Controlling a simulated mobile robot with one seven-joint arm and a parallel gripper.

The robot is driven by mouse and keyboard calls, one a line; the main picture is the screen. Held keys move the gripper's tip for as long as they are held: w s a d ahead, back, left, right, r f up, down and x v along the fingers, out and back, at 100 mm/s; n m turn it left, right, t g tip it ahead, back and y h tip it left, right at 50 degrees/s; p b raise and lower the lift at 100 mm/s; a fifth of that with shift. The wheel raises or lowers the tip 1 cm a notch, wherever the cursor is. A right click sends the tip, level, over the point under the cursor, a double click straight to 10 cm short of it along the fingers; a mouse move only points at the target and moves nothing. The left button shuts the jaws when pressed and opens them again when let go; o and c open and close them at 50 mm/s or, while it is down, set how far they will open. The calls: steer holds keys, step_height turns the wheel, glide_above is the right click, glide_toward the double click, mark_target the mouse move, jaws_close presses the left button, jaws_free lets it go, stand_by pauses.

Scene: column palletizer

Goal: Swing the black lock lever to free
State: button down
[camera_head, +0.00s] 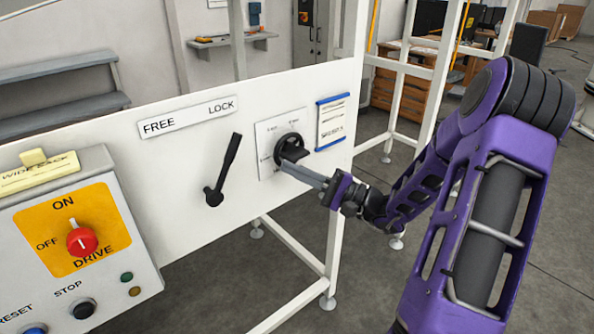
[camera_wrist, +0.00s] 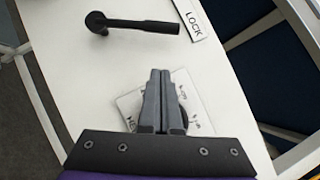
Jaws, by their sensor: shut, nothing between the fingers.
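The black lock lever (camera_head: 223,172) is on the white panel in the head view, under a sign (camera_head: 187,117) reading FREE on the left and LOCK on the right. Its pivot is at the bottom and its arm leans up and to the right, toward LOCK. The lever also shows in the wrist view (camera_wrist: 135,25), its free end near the LOCK sign. My gripper (camera_head: 283,163) is shut and empty, right of the lever and apart from it. Its fingertips (camera_wrist: 160,72) are in front of the plate with a black rotary knob (camera_head: 289,151); contact with the knob is unclear.
A grey control box (camera_head: 130,225) with a red DRIVE knob (camera_head: 80,239) and several buttons stands at the left. A blue-edged notice (camera_head: 333,121) is right of the knob plate. The panel between lever and knob plate is bare. White frame legs (camera_head: 334,240) stand below.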

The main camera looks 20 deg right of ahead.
steer(key=w+a+r, duration=0.3)
steer(key=a, duration=0.4)
steer(key=shift+w+a+r+p, duration=0.3)
steer(key=shift+a, duration=0.1)
steer(key=shift+r, duration=0.1)
steer(key=shift+n, duration=0.3)
